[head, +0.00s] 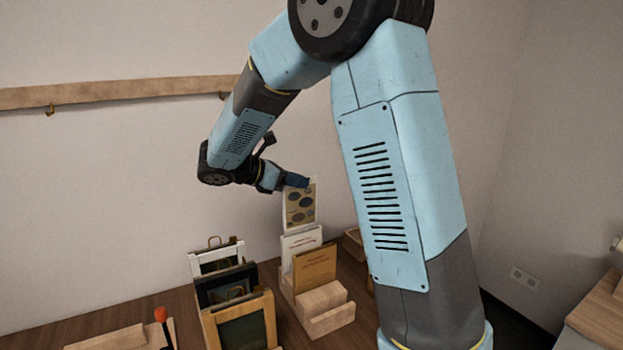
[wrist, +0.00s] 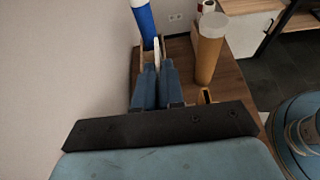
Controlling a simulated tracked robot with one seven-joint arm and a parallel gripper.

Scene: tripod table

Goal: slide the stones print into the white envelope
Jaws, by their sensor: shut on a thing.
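The stones print (head: 300,206) is a pale card with dark oval stones on it. My gripper (head: 297,183) is shut on its top edge and holds it upright; in the wrist view the print (wrist: 157,52) shows edge-on between the blue fingers (wrist: 157,72). The white envelope (head: 301,241) stands in a wooden rack (head: 327,312), directly below the print in the head view. The print's lower edge meets the envelope's top in the picture; I cannot tell whether it is inside or behind it.
A brown-orange envelope (head: 315,268) stands in front of the white one. Several frames (head: 240,325) stand in a rack to the left. An orange-handled tool (head: 161,316) is at lower left. A tan cylinder (wrist: 209,50) and a blue-and-white tube (wrist: 145,24) stand nearby.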

